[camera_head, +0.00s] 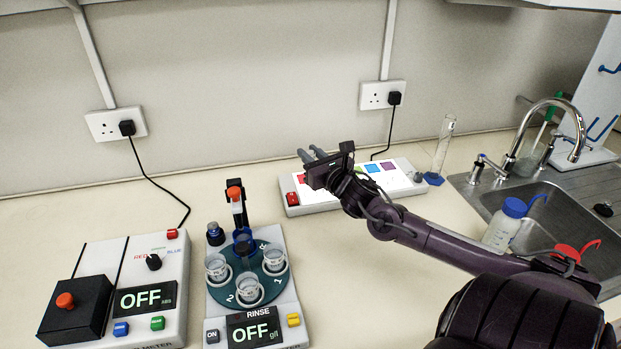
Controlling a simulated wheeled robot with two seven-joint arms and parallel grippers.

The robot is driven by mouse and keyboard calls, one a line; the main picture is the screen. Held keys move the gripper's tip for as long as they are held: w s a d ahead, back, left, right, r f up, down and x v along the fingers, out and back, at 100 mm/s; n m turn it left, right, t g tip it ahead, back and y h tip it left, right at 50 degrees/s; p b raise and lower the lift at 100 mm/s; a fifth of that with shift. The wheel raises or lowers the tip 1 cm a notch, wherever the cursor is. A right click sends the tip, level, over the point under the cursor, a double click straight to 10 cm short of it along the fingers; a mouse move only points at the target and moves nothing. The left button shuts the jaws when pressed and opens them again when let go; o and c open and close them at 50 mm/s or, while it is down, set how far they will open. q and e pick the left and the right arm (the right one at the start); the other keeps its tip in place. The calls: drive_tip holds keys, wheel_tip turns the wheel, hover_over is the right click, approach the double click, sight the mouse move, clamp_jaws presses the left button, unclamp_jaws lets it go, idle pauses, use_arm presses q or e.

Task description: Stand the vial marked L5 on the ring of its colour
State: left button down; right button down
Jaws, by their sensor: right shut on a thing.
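My right gripper (316,162) is over the left part of a white panel with coloured squares (408,187) at the back of the bench. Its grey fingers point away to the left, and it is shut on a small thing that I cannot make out. A small dark vial with a blue cap (215,233) stands at the back left of the rinse device. No L5 mark is readable, and I cannot pick out a coloured ring. The gripper and forearm hide part of the panel. My left gripper is not in view.
The rinse device (292,308) holds several clear cups on a round teal plate. A meter box (177,265) with a black block stands left of it. A measuring cylinder (443,145), sink (560,225) and wash bottles (503,226) are at the right. The bench between rinse device and panel is clear.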

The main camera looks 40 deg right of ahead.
wheel_tip(320, 180, down, 3)
drive_tip(key=shift+r, duration=0.15)
drive_tip(key=shift+f, duration=0.25)
wheel_tip(320, 180, down, 4)
drive_tip(key=shift+f, duration=0.1)
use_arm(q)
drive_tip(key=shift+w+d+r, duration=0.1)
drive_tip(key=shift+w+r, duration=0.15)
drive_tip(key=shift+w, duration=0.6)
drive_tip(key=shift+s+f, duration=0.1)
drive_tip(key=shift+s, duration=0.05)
use_arm(e)
drive_tip(key=shift+f, duration=0.1)
drive_tip(key=c, duration=1.3)
unclamp_jaws()
drive_tip(key=shift+o, duration=0.2)
drive_tip(key=shift+s, duration=0.1)
